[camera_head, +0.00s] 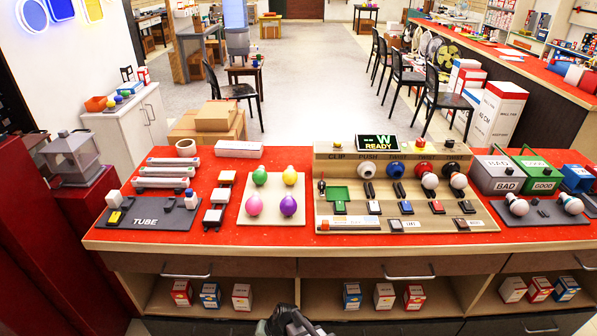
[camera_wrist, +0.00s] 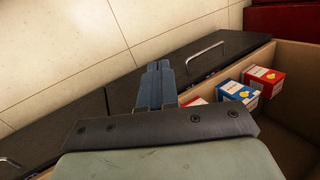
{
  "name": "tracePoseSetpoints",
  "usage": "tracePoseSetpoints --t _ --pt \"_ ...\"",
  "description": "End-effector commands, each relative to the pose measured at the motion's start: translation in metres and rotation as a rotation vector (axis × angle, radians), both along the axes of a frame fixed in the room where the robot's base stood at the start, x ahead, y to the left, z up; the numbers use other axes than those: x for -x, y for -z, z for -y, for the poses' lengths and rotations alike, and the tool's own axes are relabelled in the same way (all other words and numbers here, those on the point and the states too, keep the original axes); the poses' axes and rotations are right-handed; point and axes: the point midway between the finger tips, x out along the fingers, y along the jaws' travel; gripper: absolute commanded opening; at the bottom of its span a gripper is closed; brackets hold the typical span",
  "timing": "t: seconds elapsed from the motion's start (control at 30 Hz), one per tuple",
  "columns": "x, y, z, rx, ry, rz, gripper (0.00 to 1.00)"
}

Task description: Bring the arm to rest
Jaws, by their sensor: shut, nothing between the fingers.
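My gripper (camera_wrist: 158,85) is shut and empty in the wrist view, its two blue-grey fingers pressed together. It hangs low in front of the counter, beside a drawer front and an open shelf. In the head view only a dark part of my arm (camera_head: 287,322) shows at the bottom middle edge. The fingertips are out of the head view. The fingers touch nothing that I can see.
The red-topped counter (camera_head: 290,240) holds a board with colored bulbs (camera_head: 272,197), a READY panel (camera_head: 377,143), and BAD (camera_head: 500,175) and GOOD (camera_head: 541,175) boxes. Small boxes (camera_wrist: 263,80) sit on the open shelf below. A drawer handle (camera_wrist: 205,52) protrudes near my gripper.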

Motion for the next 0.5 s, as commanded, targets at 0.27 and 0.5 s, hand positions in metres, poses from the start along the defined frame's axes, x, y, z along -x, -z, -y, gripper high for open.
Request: tracePoseSetpoints --t 0.27,0.5 --pt "0.074 0.040 0.141 0.201 -0.077 -0.149 0.00" --pt "0.155 0.052 0.236 0.333 -0.152 -0.316 0.00"
